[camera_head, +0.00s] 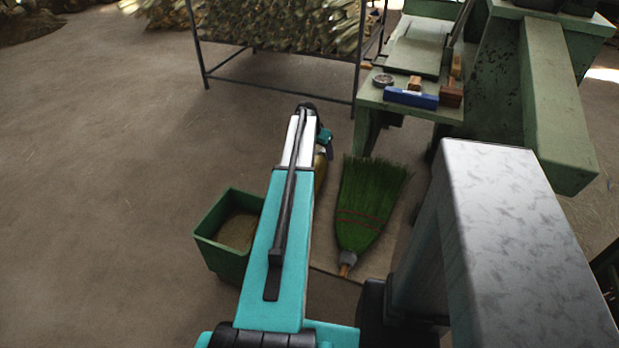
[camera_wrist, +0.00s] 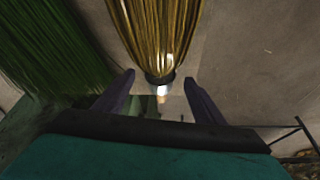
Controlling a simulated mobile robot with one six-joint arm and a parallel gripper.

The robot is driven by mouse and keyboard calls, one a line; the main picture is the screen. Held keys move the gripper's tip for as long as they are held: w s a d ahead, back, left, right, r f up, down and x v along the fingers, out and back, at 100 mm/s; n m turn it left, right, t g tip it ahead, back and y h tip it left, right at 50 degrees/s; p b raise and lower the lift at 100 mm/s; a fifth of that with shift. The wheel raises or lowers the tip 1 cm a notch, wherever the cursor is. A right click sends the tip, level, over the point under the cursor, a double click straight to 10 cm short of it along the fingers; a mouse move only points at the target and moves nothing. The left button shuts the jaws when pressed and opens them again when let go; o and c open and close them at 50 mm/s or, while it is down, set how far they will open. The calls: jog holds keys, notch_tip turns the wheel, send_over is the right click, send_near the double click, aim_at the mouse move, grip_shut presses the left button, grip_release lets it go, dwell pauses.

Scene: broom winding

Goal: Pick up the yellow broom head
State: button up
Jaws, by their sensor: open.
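The yellow broom head (camera_wrist: 157,30) shows at the top middle of the wrist view, its bristles running up out of the picture and its narrow dark neck pointing toward my gripper. In the head view only a small strip of it (camera_head: 320,172) shows, the rest hidden behind my arm. My gripper (camera_wrist: 158,84) is open, its two dark fingers apart on either side of the neck's line. The neck end lies near the fingertips; I cannot tell whether it is between them in depth.
A green broom head (camera_head: 366,205) lies right of my arm, also at the left of the wrist view (camera_wrist: 50,45). A green bin (camera_head: 208,230) stands left. A green machine table (camera_head: 365,98) holding a blue box (camera_head: 411,98) and a rack (camera_head: 275,58) stand behind. Floor at left is clear.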

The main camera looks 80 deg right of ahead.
jog(key=shift+x, duration=1.3)
jog(key=c, duration=1.4)
